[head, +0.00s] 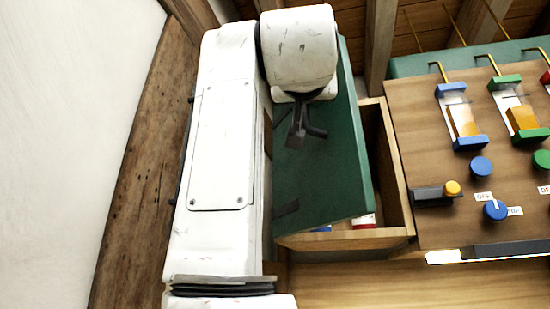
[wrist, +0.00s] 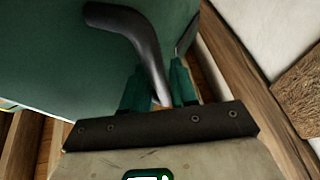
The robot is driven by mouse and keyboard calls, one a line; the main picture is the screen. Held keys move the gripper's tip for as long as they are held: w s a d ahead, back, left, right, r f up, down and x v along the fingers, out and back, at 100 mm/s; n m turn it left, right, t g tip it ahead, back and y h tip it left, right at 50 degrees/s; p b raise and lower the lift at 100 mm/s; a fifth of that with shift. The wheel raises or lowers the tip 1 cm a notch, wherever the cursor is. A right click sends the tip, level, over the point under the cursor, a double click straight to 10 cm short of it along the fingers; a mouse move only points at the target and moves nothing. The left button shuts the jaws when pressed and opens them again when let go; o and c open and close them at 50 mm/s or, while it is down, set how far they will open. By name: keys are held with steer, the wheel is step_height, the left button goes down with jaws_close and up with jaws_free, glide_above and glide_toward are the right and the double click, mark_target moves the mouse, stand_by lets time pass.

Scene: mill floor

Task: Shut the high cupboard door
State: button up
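The green cupboard door (head: 325,180) stands open, angled out from the wooden cupboard (head: 405,190). Its dark curved handle (wrist: 138,35) shows in the wrist view, with the green door panel (wrist: 45,50) behind it. My gripper (wrist: 162,82) has its two green fingers on either side of the handle's lower end and looks shut on it. In the head view, my white arm covers the door's left part and most of the gripper; a dark piece by the handle (head: 316,131) shows below the wrist.
Red-and-white and blue items (head: 366,221) show at the cupboard's bottom, partly behind the door. A wooden control panel (head: 480,170) with levers and knobs is at right. A timber post (head: 140,160) and white wall (head: 65,130) are close on the left.

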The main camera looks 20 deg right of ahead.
jaws_close()
stand_by(0.4)
